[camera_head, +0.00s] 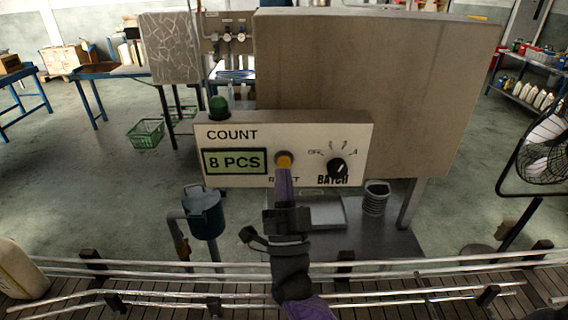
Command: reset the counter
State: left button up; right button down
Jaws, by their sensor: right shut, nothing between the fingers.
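The counter box (226,182) faces me in the head view. Its COUNT display (234,161) reads 8 PCS. The yellow RESET button (285,157) is right of the display, and part of its label is hidden behind my gripper. My right gripper (284,168) is shut and empty, pointing up at the button with its tip at the button's lower edge; I cannot tell whether it presses it. The black BATCH knob (337,168) is to the right. A green dome (218,107) sits on top of the box. My left gripper is not in view.
A conveyor with metal rails (420,264) crosses the front. A pale jug (20,270) stands at its left end. A large grey cabinet (380,80) rises behind the counter box. A blue-grey canister (203,212) is below it at left, and a black fan (535,160) stands at right.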

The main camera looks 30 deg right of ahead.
jog(key=shift+w, duration=0.1)
dwell(0.4)
jog(key=shift+w+d, duration=0.2)
jog(key=shift+w, duration=0.05)
jog(key=shift+w+d+b, duration=0.25)
jog(key=shift+w+b, duration=0.15)
dwell(0.8)
jog(key=shift+s+a+p, duration=0.45)
jog(key=shift+s, duration=0.3)
jog(key=shift+s+a+p, duration=0.3)
jog(key=shift+s+a, duration=0.15)
jog(key=shift+s, duration=0.25)
jog(key=shift+s+a+p, duration=0.35)
jog(key=shift+s+a, duration=0.05)
jog(key=shift+s, duration=0.35)
jog(key=shift+s+a+p, duration=0.3)
jog(key=shift+s+a, duration=0.15)
jog(key=shift+s, duration=0.25)
